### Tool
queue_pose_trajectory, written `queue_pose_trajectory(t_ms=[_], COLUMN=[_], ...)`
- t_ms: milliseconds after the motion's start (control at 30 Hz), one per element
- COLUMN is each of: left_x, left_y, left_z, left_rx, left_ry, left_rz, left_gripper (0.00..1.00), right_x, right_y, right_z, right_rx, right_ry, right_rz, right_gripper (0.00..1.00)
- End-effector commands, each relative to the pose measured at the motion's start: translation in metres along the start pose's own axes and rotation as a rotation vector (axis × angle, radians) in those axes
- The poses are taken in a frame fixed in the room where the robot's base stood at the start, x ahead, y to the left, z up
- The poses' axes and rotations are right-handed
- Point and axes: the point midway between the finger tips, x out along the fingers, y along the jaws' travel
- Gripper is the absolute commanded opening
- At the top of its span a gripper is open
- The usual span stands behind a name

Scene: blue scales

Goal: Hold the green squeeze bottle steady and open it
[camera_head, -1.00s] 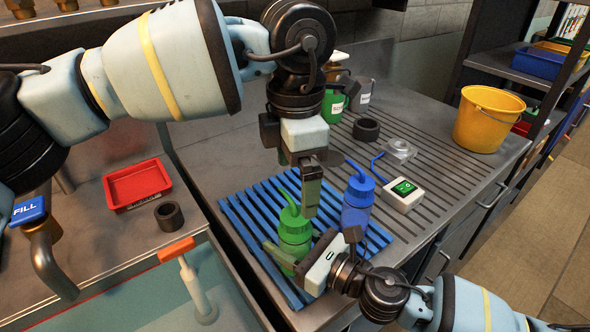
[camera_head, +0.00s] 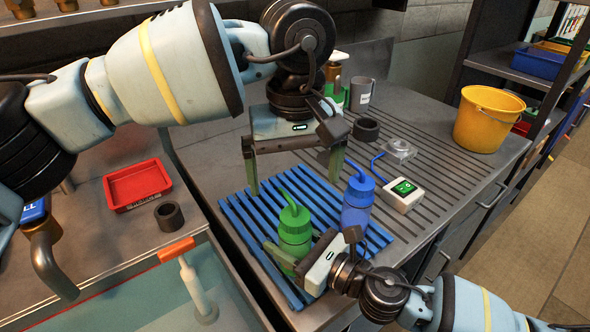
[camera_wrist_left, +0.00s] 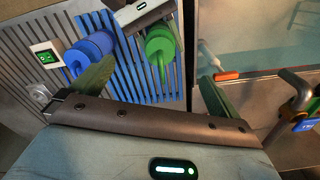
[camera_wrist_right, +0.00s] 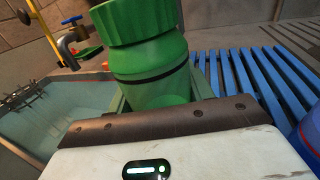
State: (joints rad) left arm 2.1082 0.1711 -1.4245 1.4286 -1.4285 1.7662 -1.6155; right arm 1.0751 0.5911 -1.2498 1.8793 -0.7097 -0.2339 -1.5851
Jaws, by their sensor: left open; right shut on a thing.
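The green squeeze bottle (camera_head: 295,230) stands upright on the blue slatted mat (camera_head: 237,210), its green cap with a thin spout on top. It also shows in the left wrist view (camera_wrist_left: 160,42) and close up in the right wrist view (camera_wrist_right: 155,60). My right gripper (camera_head: 290,258) is shut on the lower body of the bottle. My left gripper (camera_head: 295,180) is open and empty above the mat, its fingers spread wide, higher than the bottle cap and a little behind it.
A blue squeeze bottle (camera_head: 357,205) stands close to the right of the green one. A red tray (camera_head: 138,186) is at left, a yellow bucket (camera_head: 487,120) at far right.

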Motion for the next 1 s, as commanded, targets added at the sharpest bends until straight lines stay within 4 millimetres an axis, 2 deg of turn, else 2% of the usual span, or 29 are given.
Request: queue_pose_trajectory(t_ms=[100, 300, 667, 767, 1000], left_x=[0.0, 0.0, 0.003, 0.01, 0.044], left_y=[0.0, 0.0, 0.0, 0.0, -0.001], left_z=[0.0, 0.0, 0.0, 0.0, 0.0], left_rx=[0.161, 0.345, 0.402, 0.402, 0.399], left_ry=[0.0, 0.0, 0.0, -0.001, -0.002], left_rz=[0.0, 0.0, 0.0, 0.0, -0.002], left_gripper=[1.0, 1.0, 1.0, 1.0, 1.0], right_x=[0.0, 0.0, 0.0, 0.0, 0.0], right_y=[0.0, 0.0, 0.0, 0.0, 0.0], right_z=[0.0, 0.0, 0.0, 0.0, 0.0], right_rx=[0.0, 0.0, 0.0, 0.0, 0.0], right_ry=[0.0, 0.0, 0.0, 0.0, 0.0], right_rz=[0.0, 0.0, 0.0, 0.0, 0.0], right_gripper=[0.0, 0.0, 0.0, 0.0, 0.0])
